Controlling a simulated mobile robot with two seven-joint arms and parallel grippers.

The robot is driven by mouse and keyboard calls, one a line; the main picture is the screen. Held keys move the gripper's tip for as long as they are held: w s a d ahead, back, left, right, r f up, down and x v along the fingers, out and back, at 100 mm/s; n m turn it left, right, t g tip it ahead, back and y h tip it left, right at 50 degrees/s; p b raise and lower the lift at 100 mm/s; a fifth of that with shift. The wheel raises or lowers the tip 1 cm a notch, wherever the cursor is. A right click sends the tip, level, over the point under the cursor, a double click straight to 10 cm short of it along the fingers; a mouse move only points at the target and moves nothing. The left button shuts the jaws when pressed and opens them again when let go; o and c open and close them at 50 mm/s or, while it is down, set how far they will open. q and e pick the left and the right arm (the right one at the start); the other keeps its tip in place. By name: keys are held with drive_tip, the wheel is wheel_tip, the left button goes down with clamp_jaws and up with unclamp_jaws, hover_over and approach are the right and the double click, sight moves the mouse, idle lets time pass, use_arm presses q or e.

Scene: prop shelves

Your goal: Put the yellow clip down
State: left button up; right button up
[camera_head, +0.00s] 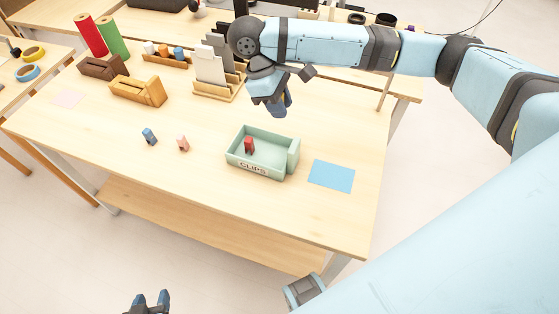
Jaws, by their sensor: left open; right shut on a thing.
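My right gripper (279,108) hangs over the table, behind the green tray marked CLIPS (258,170). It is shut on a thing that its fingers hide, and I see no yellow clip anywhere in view. A red clip (249,145) stands inside the tray, toward its left. A blue clip (149,136) and a pink clip (182,142) stand on the table left of the tray. My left gripper (150,298) is open at the bottom edge of the view, in front of the table and away from the clips.
A yellow holder (138,91), a brown holder (103,68) and a card rack (216,84) stand behind. The table's front left is clear.

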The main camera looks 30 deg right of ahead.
drive_tip(key=b, duration=0.3)
hover_over(284, 162)
drive_tip(key=w, duration=0.1)
drive_tip(key=f, duration=1.4)
drive_tip(key=shift+a, duration=0.4)
drive_tip(key=f, duration=0.4)
drive_tip(key=shift+s+f, duration=0.2)
drive_tip(key=shift+w+f, duration=0.2)
drive_tip(key=shift+f, duration=0.15)
drive_tip(key=shift+s, duration=0.1)
drive_tip(key=o, duration=0.9)
